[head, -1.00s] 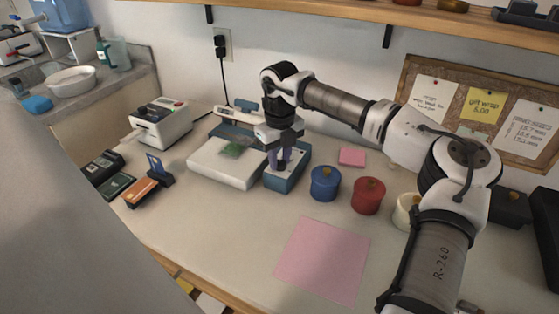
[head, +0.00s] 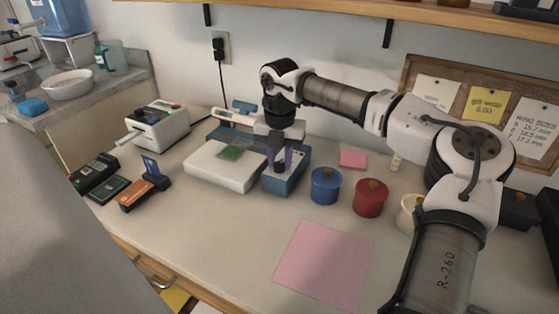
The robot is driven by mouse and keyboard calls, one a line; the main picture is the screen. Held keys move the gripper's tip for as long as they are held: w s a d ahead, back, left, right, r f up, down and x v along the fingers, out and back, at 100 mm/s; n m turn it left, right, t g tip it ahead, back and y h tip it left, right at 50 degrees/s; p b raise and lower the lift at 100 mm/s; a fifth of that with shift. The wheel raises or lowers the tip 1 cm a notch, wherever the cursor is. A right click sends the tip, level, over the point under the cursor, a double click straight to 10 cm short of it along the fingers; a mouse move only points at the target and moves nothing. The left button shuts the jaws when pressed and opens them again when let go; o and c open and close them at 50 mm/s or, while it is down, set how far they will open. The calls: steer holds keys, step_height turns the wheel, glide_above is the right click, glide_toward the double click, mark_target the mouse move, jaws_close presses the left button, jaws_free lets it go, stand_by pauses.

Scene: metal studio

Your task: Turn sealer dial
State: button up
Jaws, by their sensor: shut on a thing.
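The sealer has a flat pale bed (head: 222,176) and a blue box-shaped control unit (head: 293,182) joined at its right, in the left middle of the head view. A small green item (head: 232,152) lies on the bed. My gripper (head: 279,168) points straight down over the top of the blue unit. Its fingers are shut on the sealer dial at the top of that unit. The dial itself is hidden by the fingers, so its setting cannot be read.
A blue jar (head: 325,188) and a red jar (head: 370,199) stand close to the right of the sealer. A white printer-like machine (head: 160,127) and a card reader (head: 140,192) stand to the left. A pink mat (head: 322,262) lies on the clear front counter.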

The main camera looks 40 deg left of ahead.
mark_target(279, 164)
steer(key=shift+m, duration=0.5)
steer(key=o, duration=1)
step_height(279, 164, up, 14)
steer(key=shift+s+f, duration=0.1)
steer(key=shift+f, duration=0.05)
stand_by(0.6)
